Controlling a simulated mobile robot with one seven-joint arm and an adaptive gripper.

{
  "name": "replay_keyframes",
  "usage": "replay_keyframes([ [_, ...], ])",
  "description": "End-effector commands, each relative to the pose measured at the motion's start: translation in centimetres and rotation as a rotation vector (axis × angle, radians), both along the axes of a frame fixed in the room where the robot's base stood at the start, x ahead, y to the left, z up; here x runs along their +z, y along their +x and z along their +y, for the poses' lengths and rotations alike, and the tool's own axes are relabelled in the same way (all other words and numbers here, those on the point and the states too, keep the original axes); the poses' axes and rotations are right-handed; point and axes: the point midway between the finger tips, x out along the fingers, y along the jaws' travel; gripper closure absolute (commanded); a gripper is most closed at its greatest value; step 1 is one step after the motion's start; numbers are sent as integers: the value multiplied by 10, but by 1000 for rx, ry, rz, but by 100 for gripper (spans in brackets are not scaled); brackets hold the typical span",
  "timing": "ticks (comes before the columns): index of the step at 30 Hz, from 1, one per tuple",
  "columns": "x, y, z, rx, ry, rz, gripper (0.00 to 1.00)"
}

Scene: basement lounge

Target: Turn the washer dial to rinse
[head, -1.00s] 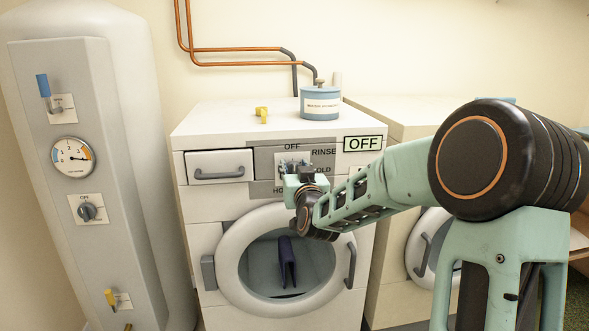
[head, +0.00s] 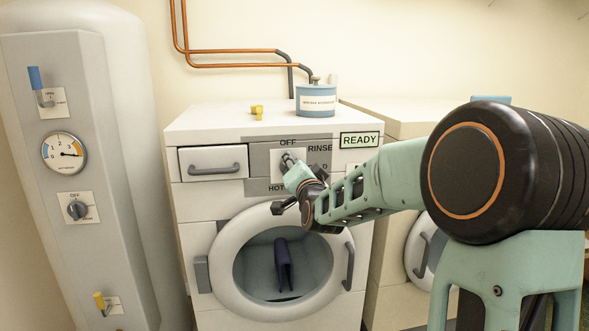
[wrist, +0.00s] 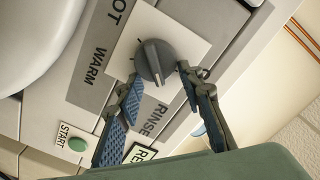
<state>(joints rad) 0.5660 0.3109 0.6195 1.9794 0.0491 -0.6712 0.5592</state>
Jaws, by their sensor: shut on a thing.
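The washer (head: 205,135) stands in the middle of the head view, its display (head: 360,140) reading READY. Its dark grey dial (wrist: 154,60) sits on a white square plate in the wrist view. Labels HOT, WARM and RINSE show around it there; OFF and RINSE show in the head view. In the head view my gripper (head: 289,161) mostly hides the dial and part of another label.
A green START button (wrist: 77,144) is near my fingers. The round washer door (head: 228,290) is below my wrist, with dark cloth inside. A blue-grey tin (head: 316,100) and a yellow item (head: 257,111) stand on top. A tank (head: 125,180) with controls is at left.

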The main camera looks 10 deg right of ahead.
Motion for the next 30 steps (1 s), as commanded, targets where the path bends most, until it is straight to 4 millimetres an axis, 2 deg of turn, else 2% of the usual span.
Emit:
replay_keyframes([
  [9, -2, 0, -1, 1, 87, 2, 90],
  [22, -2, 0, -1, 1, 97, 3, 90],
  [23, -2, 0, -1, 1, 97, 3, 64],
  [27, -2, 0, -1, 1, 97, 1, 49],
  [30, -2, 0, -1, 1, 97, 1, 48],
])
